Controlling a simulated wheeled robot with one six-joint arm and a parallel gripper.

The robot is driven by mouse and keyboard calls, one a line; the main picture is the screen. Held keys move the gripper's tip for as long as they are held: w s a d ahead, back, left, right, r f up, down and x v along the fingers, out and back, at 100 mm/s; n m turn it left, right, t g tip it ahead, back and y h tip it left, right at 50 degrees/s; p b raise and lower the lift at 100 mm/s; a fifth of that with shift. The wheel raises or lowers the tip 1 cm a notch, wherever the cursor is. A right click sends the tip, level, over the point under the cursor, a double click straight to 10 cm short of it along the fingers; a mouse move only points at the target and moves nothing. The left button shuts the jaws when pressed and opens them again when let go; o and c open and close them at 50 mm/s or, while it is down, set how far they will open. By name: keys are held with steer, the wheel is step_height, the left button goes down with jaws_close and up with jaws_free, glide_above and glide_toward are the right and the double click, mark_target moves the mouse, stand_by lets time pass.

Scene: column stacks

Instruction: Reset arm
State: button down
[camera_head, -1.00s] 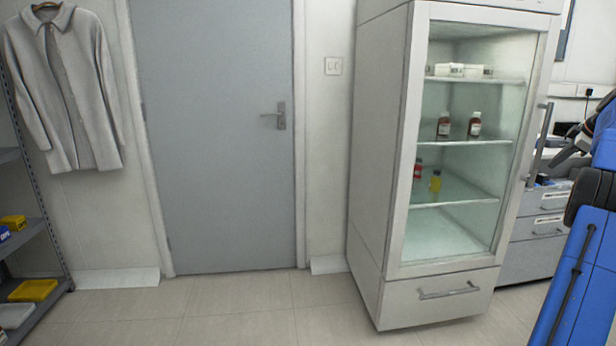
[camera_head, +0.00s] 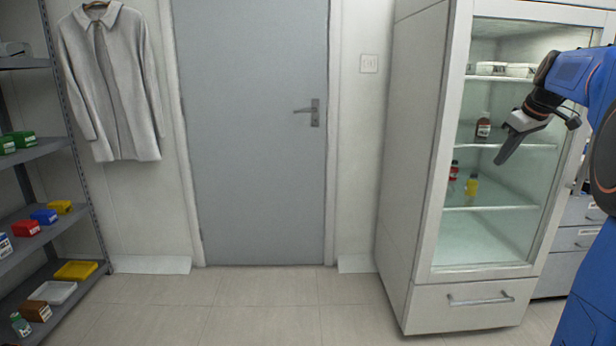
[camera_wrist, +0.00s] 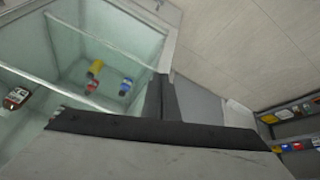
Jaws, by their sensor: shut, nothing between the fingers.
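My gripper (camera_head: 505,155) is at the right of the head view, in front of the glass door of the tall fridge (camera_head: 410,180). Its jaws are shut with nothing between them. In the wrist view my gripper (camera_wrist: 165,100) shows as dark fingers across the middle, with the fridge interior behind at the upper left. My blue arm comes in from the right edge of the head view.
The fridge holds brown bottles (camera_head: 483,126), a red bottle (camera_head: 453,171) and a yellow one (camera_head: 471,185). A shelf rack (camera_head: 88,190) with small boxes stands at the left. A grey door (camera_head: 250,130) and a hanging coat (camera_head: 112,85) are between. The middle floor (camera_head: 250,305) is clear.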

steer(key=s+a+f+m, duration=0.1)
steer(key=s+a+f, duration=0.3)
steer(key=s+a, duration=0.6)
steer(key=s+a+f+m, duration=0.1)
steer(key=s+a+f, duration=0.3)
steer(key=s+a, duration=0.55)
steer(key=s+a+f+m, duration=0.1)
steer(key=s+a+f, duration=0.4)
steer(key=s+f, duration=0.3)
steer(key=s+a+f+m, duration=0.1)
steer(key=s+a+f, duration=0.4)
steer(key=s+f, duration=0.4)
steer(key=shift+s+a+g, duration=0.3)
steer(key=shift+s+a, duration=0.05)
